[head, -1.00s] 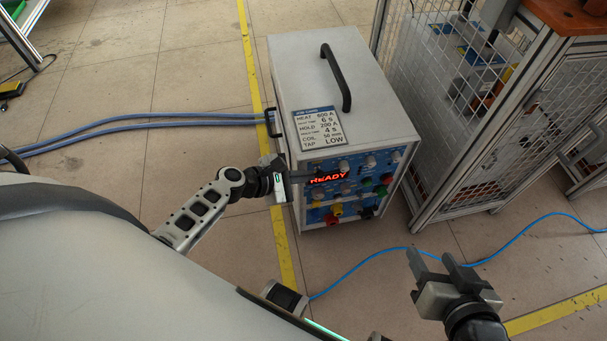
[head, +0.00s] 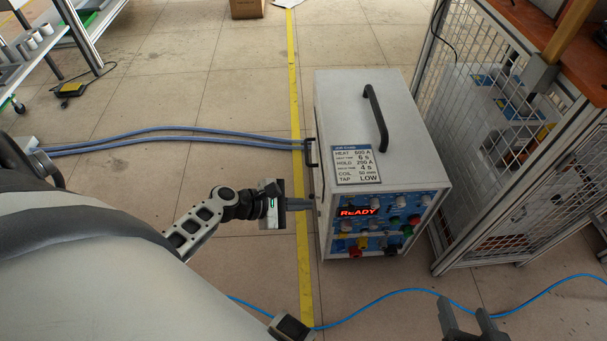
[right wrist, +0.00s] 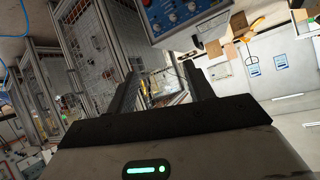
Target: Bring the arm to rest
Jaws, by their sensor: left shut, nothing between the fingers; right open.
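My left gripper (head: 306,205) is at the left side of the white heater cabinet (head: 345,110) in the head view, with its fingers together and empty. Its tips are close to the cabinet's front left edge; I cannot tell whether they touch it. The front panel's red display (head: 358,212) reads READY. My right gripper (head: 466,312) is at the bottom right of the head view, open and mostly cut off by the frame edge. In the right wrist view its two fingers (right wrist: 162,92) stand apart with nothing between them.
A job card (head: 357,167) and a black handle (head: 376,118) are on the cabinet top. Blue hoses (head: 180,130) run left from it. A mesh cage (head: 490,190) stands to the right. A blue cable (head: 400,291) crosses the floor in front, near my right gripper.

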